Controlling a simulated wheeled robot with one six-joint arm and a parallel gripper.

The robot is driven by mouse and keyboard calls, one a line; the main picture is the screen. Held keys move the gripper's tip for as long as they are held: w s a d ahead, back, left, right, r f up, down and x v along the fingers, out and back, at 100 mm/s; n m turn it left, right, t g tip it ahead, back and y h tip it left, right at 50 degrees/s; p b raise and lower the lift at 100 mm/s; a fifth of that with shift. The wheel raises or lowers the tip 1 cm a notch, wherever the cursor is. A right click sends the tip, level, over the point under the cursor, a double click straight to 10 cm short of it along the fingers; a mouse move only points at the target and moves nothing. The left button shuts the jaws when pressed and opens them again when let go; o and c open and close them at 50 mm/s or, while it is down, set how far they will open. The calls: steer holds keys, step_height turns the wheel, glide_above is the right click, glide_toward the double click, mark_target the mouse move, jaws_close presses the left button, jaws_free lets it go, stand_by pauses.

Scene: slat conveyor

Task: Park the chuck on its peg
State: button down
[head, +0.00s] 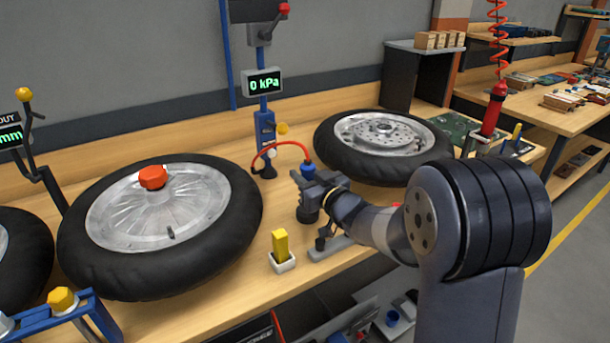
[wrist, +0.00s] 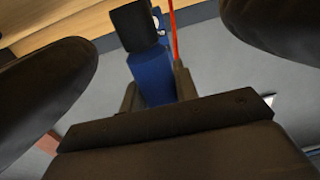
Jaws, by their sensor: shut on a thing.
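The chuck (head: 308,169) is blue, with a red hose (head: 291,144) arching from it to the blue post. My gripper (head: 316,181) is shut on the chuck and holds it above the bench, between the two large tyred wheels. In the wrist view the blue chuck (wrist: 152,75) with its black end sits between my two fingers (wrist: 155,92), and the red hose runs beside it. A small grey base with a dark upright (head: 321,240) stands below my gripper, partly behind my arm; I cannot tell whether it is the peg.
A wheel with a red cap (head: 160,215) lies at left, and another wheel (head: 385,145) lies at right behind my arm. The post carries a 0 kPa display (head: 263,83). A yellow block in a white holder (head: 281,250) stands at the bench front. Bare wood shows between the wheels.

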steer(key=shift+f+b, duration=0.45)
steer(key=shift+f, duration=0.1)
steer(key=shift+r, duration=0.1)
steer(key=shift+r+p, duration=0.55)
steer(key=shift+r, duration=0.1)
stand_by(0.4)
